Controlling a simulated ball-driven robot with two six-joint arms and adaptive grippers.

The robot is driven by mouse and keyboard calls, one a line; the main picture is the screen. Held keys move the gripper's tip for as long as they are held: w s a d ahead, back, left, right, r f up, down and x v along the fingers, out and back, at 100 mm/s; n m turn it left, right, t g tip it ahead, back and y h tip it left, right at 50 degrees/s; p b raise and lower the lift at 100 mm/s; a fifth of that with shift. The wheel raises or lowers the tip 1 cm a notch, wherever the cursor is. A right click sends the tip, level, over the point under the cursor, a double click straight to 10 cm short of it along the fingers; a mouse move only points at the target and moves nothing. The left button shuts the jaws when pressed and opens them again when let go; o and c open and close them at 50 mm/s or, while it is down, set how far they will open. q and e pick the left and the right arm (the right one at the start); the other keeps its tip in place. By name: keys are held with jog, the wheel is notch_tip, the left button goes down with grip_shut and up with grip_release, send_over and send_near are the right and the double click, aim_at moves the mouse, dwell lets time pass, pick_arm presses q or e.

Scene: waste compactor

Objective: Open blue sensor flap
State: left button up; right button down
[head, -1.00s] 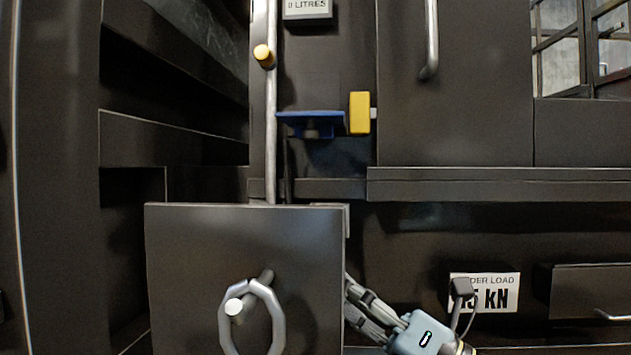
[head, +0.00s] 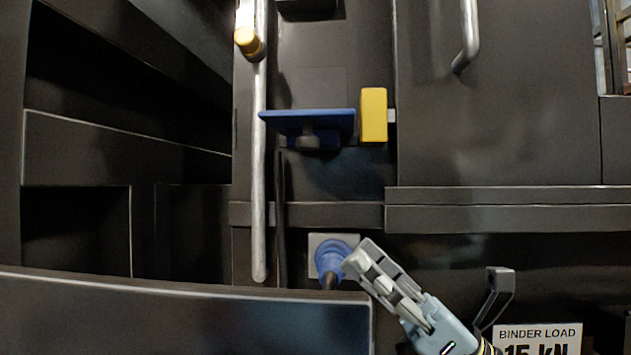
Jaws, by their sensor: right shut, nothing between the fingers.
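The blue flap (head: 308,121) is at upper centre in the head view. It shows as a thin blue plate, nearly edge-on and roughly level, with a small grey and blue bracket (head: 315,140) below it. A yellow block (head: 374,115) stands just to its right. My right gripper (head: 357,262) is shut and empty, well below the flap and slightly right of it. Its fingertips are beside a round blue plug (head: 331,256) on a grey plate; I cannot tell whether they touch it. My left gripper is not in view.
A dark panel (head: 180,318) fills the lower left. A bar handle (head: 468,35) is on the upper right door. A "BINDER LOAD" sign (head: 538,338) is lower right.

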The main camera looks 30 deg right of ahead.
aim_at(286, 118)
pick_arm(q)
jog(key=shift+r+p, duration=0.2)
jog(key=shift+p, duration=0.1)
pick_arm(e)
jog(key=w+a+r, duration=0.4)
jog(key=r, duration=0.5)
jog(key=shift+a+r, duration=0.3)
jog(key=shift+r, duration=0.05)
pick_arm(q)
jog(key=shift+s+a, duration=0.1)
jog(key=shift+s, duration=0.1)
pick_arm(e)
jog(key=r+m+t+h+p, duration=0.2)
jog(key=m+p, duration=0.1)
jog(key=s+r+m+t+h+p, duration=0.1)
jog(key=r+m+p, duration=0.1)
jog(key=shift+s+a+t+h, duration=0.1)
jog(key=shift+a+t+h, duration=0.2)
jog(key=shift+a+h, duration=0.1)
jog(key=shift+a+r, duration=0.1)
jog(key=shift+r, duration=0.1)
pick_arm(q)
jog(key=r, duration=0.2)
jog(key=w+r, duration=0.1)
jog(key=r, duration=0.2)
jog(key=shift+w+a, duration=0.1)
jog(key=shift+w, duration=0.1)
pick_arm(e)
jog(key=shift+m, duration=0.3)
jog(key=shift+f, duration=0.15)
